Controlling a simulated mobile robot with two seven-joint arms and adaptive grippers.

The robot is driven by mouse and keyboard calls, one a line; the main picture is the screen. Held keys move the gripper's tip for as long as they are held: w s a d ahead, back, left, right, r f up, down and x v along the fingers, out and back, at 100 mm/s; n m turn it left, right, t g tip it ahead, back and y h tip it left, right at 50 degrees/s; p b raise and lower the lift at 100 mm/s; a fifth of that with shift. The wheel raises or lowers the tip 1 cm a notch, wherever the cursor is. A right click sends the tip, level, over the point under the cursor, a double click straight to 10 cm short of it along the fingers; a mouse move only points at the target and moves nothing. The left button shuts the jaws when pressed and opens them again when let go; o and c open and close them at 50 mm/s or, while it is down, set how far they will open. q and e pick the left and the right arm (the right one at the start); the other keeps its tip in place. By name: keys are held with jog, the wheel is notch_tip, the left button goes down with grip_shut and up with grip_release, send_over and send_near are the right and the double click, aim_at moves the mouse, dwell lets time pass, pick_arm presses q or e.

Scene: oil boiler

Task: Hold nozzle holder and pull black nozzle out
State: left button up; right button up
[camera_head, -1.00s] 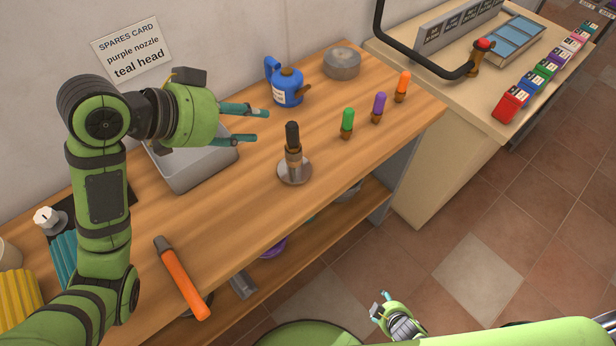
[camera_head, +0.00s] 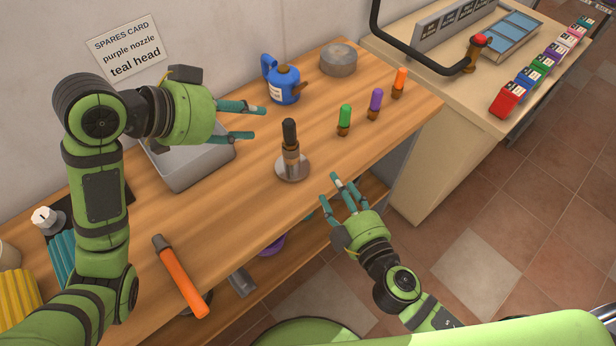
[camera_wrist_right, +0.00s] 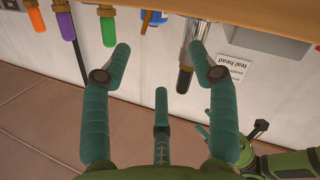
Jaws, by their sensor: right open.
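The black nozzle (camera_head: 289,131) stands upright in the nozzle holder (camera_head: 291,157), a brown and metal piece on a round metal base on the wooden bench. In the right wrist view the black nozzle (camera_wrist_right: 184,80) and the holder (camera_wrist_right: 194,38) appear upside down, ahead of my right gripper's fingers. My left gripper (camera_head: 257,122) is open and empty, left of and behind the nozzle, its fingers pointing right. My right gripper (camera_head: 341,188) is open and empty by the bench's front edge, right of the holder and apart from it.
Green (camera_head: 344,118), purple (camera_head: 375,103) and orange (camera_head: 400,82) nozzles stand in a row to the right. A blue oil can (camera_head: 284,88) and a round grey tin (camera_head: 338,60) are behind. A grey tray (camera_head: 200,172) lies under my left gripper. An orange-handled tool (camera_head: 180,280) lies front left.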

aim_at(297, 159)
jog(key=a+r+m, duration=0.1)
jog(key=a+m, duration=0.1)
jog(key=w+a+r+m+g+h, duration=0.1)
jog(key=a+m, duration=0.1)
jog(key=m, duration=0.1)
jog(key=a+r+m, duration=0.1)
jog(key=a+m, duration=0.1)
jog(key=m, duration=0.1)
jog(key=shift+w+a+r+h, duration=0.1)
jog(key=shift+w+h, duration=0.3)
jog(key=shift+w+a+m, duration=0.15)
jog(key=shift+w+m, duration=0.1)
jog(key=shift+m, duration=0.05)
jog(key=shift+f+x, duration=0.2)
jog(key=shift+x, duration=3)
jog(key=shift+s, duration=0.1)
jog(key=c, duration=0.9)
